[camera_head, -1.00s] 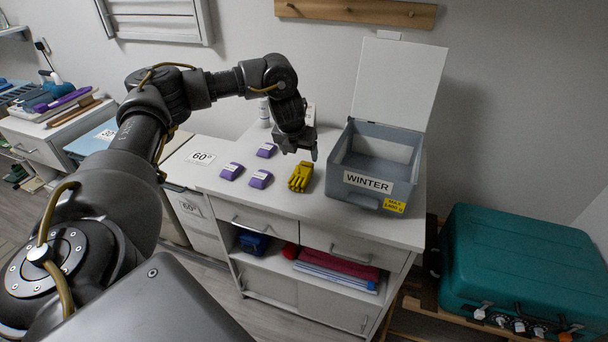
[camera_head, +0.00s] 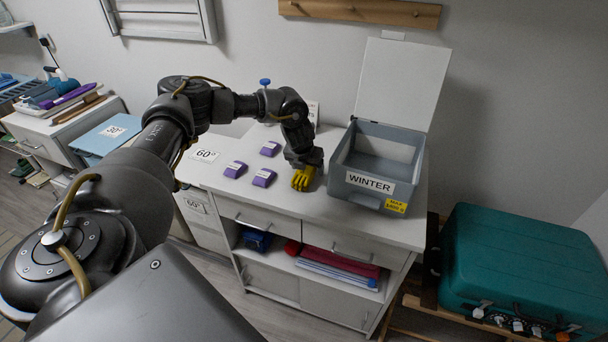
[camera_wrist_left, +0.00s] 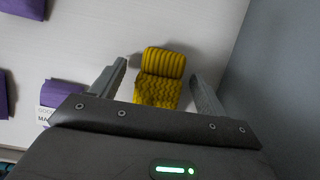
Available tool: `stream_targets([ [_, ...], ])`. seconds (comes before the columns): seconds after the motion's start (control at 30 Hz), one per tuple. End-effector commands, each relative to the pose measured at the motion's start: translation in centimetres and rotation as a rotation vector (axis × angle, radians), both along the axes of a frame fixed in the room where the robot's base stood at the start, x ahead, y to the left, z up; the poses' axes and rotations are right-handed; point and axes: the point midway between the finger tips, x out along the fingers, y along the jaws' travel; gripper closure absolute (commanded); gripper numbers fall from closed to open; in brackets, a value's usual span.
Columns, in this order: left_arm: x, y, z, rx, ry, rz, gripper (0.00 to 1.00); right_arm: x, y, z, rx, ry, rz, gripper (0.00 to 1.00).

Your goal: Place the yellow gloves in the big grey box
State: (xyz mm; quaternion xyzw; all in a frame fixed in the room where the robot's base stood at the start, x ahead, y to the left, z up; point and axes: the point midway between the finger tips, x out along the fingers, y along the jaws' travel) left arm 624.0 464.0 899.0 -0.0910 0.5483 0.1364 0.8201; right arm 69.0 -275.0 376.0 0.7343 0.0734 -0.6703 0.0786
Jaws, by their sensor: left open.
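The yellow gloves (camera_head: 303,180) lie on the white cabinet top, left of the big grey box. My left gripper (camera_head: 304,166) is directly over them and hides part of them in the head view. In the left wrist view the gloves (camera_wrist_left: 160,78) lie between the two spread fingers of my left gripper (camera_wrist_left: 160,82), with a gap on each side. The gripper is open. The big grey box (camera_head: 378,161) is open, its lid (camera_head: 402,82) raised at the back, with a "WINTER" label on its front. Its visible inside looks empty. My right gripper is not in view.
Several purple packets (camera_head: 235,169) lie on the cabinet top (camera_head: 330,212) left of the gloves. The grey box's side wall (camera_wrist_left: 275,90) is close to the right finger. A teal case (camera_head: 520,270) stands lower at the right.

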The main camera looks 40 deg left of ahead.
Motion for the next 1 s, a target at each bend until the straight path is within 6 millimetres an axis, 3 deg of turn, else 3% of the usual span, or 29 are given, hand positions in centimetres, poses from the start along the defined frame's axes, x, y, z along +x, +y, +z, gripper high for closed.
stream_targets([
  [0.1, 0.0, 0.0, 0.0, 0.0, 0.0, 0.0, 0.27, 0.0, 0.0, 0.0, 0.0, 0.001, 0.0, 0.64],
  [0.5, 0.0, 0.0, 0.0, 0.0, -0.001, 0.001, 0.78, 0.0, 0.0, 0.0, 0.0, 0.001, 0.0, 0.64],
  [0.77, 0.1, 0.0, 0.5, -0.002, -0.003, 0.001, 0.79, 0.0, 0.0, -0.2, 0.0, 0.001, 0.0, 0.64],
  [1.0, 0.1, 0.0, 4.7, -0.001, -0.007, 0.001, 0.79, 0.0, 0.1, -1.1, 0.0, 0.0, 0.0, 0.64],
])
